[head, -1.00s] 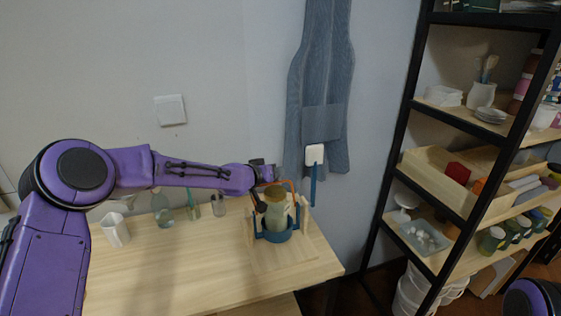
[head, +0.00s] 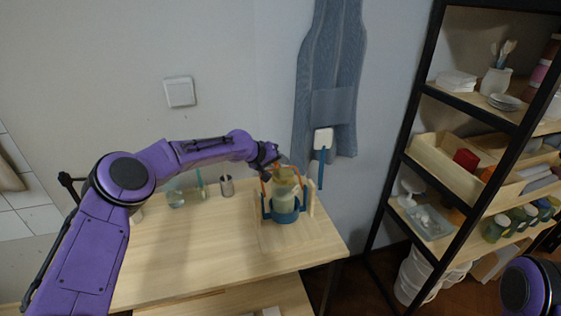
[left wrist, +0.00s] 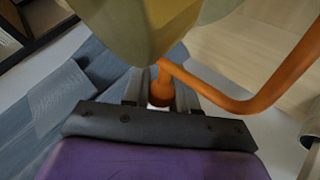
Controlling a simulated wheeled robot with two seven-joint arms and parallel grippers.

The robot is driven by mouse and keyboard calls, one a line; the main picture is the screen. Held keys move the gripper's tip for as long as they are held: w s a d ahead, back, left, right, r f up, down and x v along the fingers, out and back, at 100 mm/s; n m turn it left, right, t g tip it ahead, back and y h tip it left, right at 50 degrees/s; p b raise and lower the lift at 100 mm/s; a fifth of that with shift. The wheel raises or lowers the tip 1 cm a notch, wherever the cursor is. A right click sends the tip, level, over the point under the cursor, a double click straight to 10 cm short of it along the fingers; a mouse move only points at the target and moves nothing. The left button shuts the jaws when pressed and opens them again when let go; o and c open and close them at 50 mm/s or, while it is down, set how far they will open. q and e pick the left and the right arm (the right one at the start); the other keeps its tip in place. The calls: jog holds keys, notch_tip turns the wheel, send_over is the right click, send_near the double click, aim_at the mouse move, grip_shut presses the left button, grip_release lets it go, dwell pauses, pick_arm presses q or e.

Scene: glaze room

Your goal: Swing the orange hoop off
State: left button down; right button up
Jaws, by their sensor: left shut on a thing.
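A greenish vase (head: 286,182) stands upright in a blue holder (head: 285,217) on a wooden board near the table's right end. The orange hoop (left wrist: 245,104) shows as a bent bar beside the vase in the left wrist view. My left gripper (left wrist: 160,92) is shut on an orange end of the hoop, close to the vase wall. In the head view the left gripper (head: 272,160) is at the upper left of the vase's top. The hoop is small there and partly hidden. My right gripper is out of view.
A metal cup (head: 226,186) and glass jars stand at the table's back edge, left of the vase. A blue apron (head: 330,80) and a white-and-blue tool (head: 323,140) hang behind. A loaded black-framed shelf (head: 400,150) stands right. The table's front is clear.

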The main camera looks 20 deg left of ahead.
pick_arm(q)
jog(key=shift+w+a+r, duration=0.1)
jog(key=shift+r, duration=0.15)
jog(key=c, duration=0.9)
grip_release()
jog(key=shift+f, duration=0.2)
jog(key=b+v, duration=0.3)
jog(key=v, duration=0.7)
jog(key=shift+a+r, duration=0.1)
jog(key=shift+r, duration=0.05)
